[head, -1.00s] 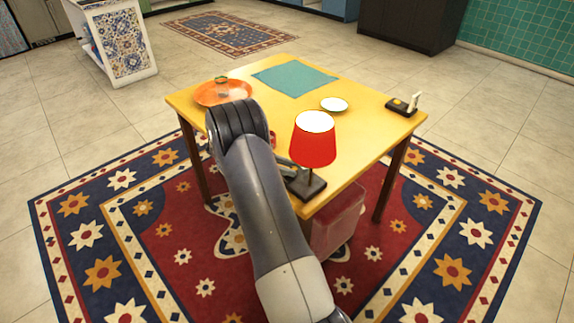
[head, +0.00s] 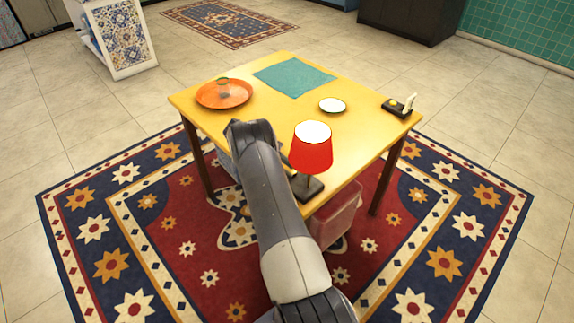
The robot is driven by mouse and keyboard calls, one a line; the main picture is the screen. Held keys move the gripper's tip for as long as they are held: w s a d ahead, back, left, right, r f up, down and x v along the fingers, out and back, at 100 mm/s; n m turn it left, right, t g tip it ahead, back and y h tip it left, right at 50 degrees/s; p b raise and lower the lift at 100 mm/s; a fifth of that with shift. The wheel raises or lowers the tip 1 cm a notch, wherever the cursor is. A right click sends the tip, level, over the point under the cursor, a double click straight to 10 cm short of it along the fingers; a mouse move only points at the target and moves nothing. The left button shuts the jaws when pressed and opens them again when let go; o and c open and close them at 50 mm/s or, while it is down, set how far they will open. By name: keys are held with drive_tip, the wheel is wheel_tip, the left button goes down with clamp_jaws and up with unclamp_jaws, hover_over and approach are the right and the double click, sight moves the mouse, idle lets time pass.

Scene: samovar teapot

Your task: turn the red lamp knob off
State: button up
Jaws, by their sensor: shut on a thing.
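The lamp has a red shade (head: 311,155) and stands upright at the near edge of the yellow table (head: 215,125). Its dark base (head: 312,189) is partly covered by my arm. I cannot make out the red knob; the left part of the base is behind my arm. My arm reaches up from the bottom of the head view and bends down just left of the lamp. My gripper is hidden behind the arm, so its fingers and what they touch do not show.
An orange plate (head: 223,94) with something green on it lies at the back left. A teal cloth (head: 292,77), a small white saucer (head: 332,106) and a dark tray (head: 402,108) with small items are farther off. A reddish box (head: 336,215) is below the near edge.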

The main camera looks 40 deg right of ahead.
idle(0.3)
drive_tip(key=o, duration=1)
drive_tip(key=shift+r, duration=0.1)
